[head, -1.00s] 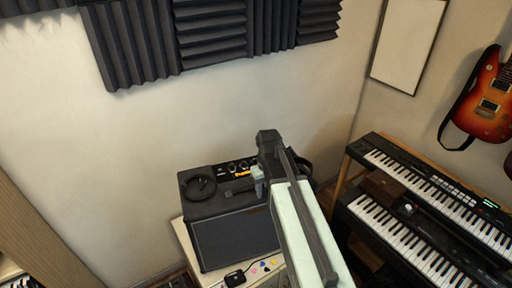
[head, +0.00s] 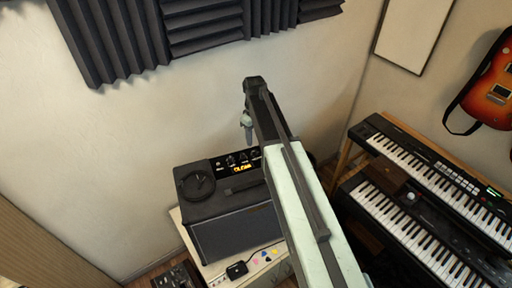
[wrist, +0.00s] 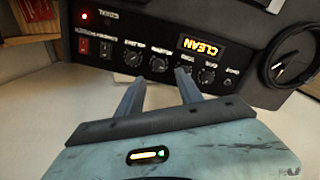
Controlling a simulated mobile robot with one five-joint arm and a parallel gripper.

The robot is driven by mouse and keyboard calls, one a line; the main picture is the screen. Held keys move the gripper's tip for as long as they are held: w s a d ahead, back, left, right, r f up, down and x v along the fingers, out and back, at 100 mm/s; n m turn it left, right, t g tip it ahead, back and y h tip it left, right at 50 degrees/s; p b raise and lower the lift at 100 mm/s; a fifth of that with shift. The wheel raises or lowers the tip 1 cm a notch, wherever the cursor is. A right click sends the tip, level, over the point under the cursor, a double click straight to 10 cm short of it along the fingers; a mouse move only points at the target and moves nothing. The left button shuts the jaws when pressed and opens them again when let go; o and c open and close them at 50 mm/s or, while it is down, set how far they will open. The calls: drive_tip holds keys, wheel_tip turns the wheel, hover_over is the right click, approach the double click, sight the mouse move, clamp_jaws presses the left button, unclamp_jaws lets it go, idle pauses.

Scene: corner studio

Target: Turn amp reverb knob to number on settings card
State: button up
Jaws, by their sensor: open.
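The black amp (head: 235,232) stands on a pale stand in the head view. Its control panel (head: 220,167) has a row of knobs and a lit orange display. The knob labels are too small to tell surely which is reverb. My gripper (wrist: 160,90) is open and empty; its fingertips appear just in front of the knob row, apparently apart from it. It shows above the amp in the head view (head: 247,122). I cannot identify the settings card.
A black coiled cable or headset (head: 197,183) lies on the amp's left top. A small black box (head: 237,269) and colored picks (head: 266,257) lie on the stand in front. Two keyboards (head: 425,170) stand to the right. Dark acoustic foam (head: 200,30) hangs on the wall.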

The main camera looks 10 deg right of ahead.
sight(255, 151)
wheel_tip(255, 151, down, 8)
drive_tip(key=b, duration=0.7)
drive_tip(key=shift+w+d, duration=0.1)
drive_tip(key=shift+r, duration=0.2)
clamp_jaws()
